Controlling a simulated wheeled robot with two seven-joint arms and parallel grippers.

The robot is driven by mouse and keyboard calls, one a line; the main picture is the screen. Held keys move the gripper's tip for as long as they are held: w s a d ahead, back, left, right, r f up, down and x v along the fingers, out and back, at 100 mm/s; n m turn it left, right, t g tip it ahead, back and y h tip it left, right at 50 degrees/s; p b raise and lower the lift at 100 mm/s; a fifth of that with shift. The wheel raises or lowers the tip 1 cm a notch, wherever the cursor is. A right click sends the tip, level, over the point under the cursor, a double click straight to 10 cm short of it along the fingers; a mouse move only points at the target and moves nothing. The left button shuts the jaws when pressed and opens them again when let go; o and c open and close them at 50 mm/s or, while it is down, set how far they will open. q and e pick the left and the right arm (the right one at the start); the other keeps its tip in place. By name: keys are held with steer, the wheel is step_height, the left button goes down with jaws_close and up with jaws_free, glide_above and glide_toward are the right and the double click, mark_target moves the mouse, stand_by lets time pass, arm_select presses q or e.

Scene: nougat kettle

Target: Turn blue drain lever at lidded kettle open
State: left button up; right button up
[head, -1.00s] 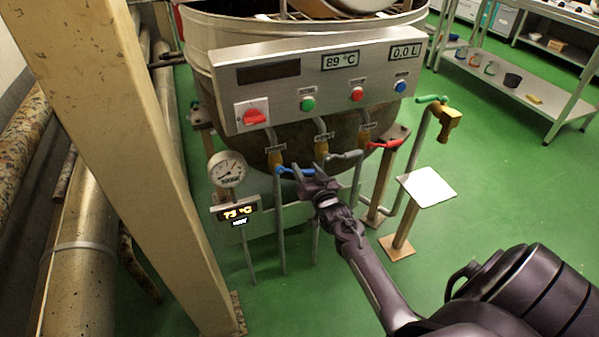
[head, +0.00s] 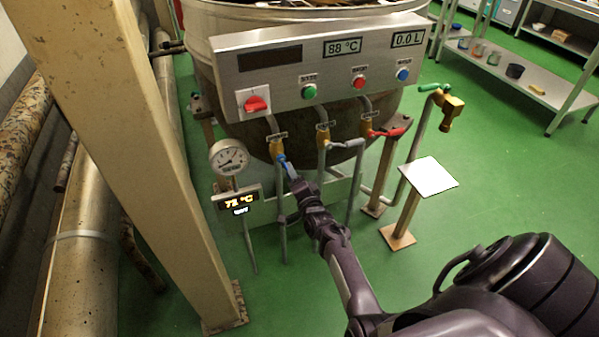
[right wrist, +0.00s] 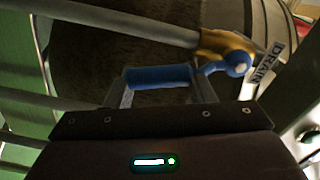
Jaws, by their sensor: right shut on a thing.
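The blue drain lever (head: 290,169) sits on a brass valve (head: 277,149) at the left of the kettle's front, below the red knob. It slants down and to the right in the head view. My right gripper (head: 298,184) is shut on its free end. In the right wrist view the blue lever (right wrist: 158,77) lies across between the two fingertips, and its round hub joins the brass valve (right wrist: 222,45) beside a DRAIN label (right wrist: 269,62). The kettle (head: 205,50) stands behind the control panel; its top is cut off by the picture edge. My left gripper is not in view.
Grey (head: 347,144) and red (head: 388,132) levers sit right of the blue one. A pressure gauge (head: 229,157) and temperature display (head: 237,199) stand close left. A beige post (head: 120,130) rises further left. A small white-topped stand (head: 428,177) is at right, with open green floor beyond.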

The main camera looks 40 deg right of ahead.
steer(key=shift+w+a+f+m, duration=0.15)
steer(key=shift+a+m, duration=0.25)
steer(key=shift+m, duration=0.2)
steer(key=shift+a+f+m, duration=0.15)
steer(key=shift+a+m, duration=0.2)
steer(key=shift+m, duration=0.25)
steer(key=shift+a, duration=0.15)
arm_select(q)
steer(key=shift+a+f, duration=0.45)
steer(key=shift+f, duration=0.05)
arm_select(e)
steer(key=shift+w+a+f+m, duration=0.1)
steer(key=shift+a+m, duration=0.25)
steer(key=shift+m, duration=0.45)
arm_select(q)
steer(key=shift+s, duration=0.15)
arm_select(e)
steer(key=o, duration=1.4)
